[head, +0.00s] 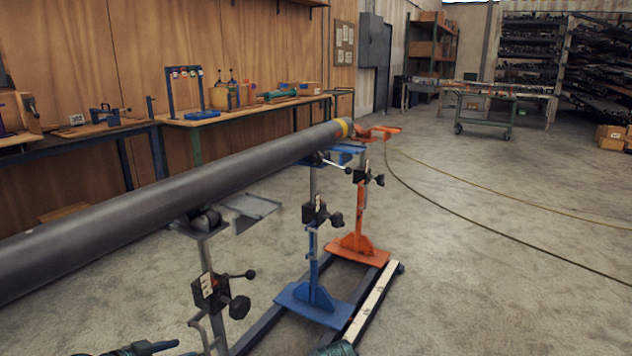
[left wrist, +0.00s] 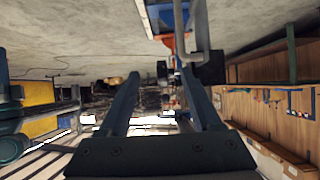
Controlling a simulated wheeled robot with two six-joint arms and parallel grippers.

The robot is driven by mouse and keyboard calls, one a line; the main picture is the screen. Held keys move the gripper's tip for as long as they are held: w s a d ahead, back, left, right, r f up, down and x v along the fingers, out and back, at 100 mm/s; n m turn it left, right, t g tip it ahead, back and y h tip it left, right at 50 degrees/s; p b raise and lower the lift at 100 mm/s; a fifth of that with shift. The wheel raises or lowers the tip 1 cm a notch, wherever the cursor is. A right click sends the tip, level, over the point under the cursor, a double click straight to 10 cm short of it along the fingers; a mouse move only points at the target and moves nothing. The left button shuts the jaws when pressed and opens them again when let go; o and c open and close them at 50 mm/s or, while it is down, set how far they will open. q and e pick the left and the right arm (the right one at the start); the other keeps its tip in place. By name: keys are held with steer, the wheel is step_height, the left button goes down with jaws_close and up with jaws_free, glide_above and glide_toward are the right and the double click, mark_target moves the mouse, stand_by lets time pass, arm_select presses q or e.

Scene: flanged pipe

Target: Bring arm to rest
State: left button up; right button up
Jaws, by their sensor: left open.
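My left gripper (left wrist: 160,78) is open in the left wrist view, with its two dark fingers apart and no held object visible between them. Part of a stand, with a grey post and a black knob (left wrist: 210,68), shows just beyond the right finger; I cannot tell whether they touch. In the head view only a small teal and dark piece of my left arm shows at the bottom edge, below the nearest stand. Another teal piece shows at the bottom centre, and my right gripper cannot be made out.
A long grey pipe (head: 165,199) with a yellow band near its far end lies across a grey stand (head: 214,290), a blue stand (head: 312,295) and an orange stand (head: 358,245). A workbench (head: 240,112) lines the wall. Open floor (head: 500,270) lies to the right, crossed by cables.

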arm_select(q)
steer(key=s+d+f+n+g+y, duration=0.1)
steer(key=s+d+f+g+y, duration=0.25)
steer(key=d, duration=0.55)
steer(key=s+d+f+g+y, duration=0.2)
steer(key=s+d+f+g, duration=0.15)
steer(key=d, duration=0.45)
steer(key=s+d+f+n+g+y, duration=0.1)
steer(key=s+d+f+g+y, duration=0.25)
steer(key=d, duration=0.55)
step_height(320, 180, up, 34)
steer(key=h+p, duration=0.1)
steer(key=p, duration=3.3)
steer(key=shift+s+a+h, duration=0.15)
steer(key=shift+s+h, duration=0.25)
steer(key=shift+s, duration=0.05)
arm_select(e)
step_height(320, 180, up, 34)
steer(key=shift+s+a, duration=0.3)
steer(key=shift+s, duration=0.1)
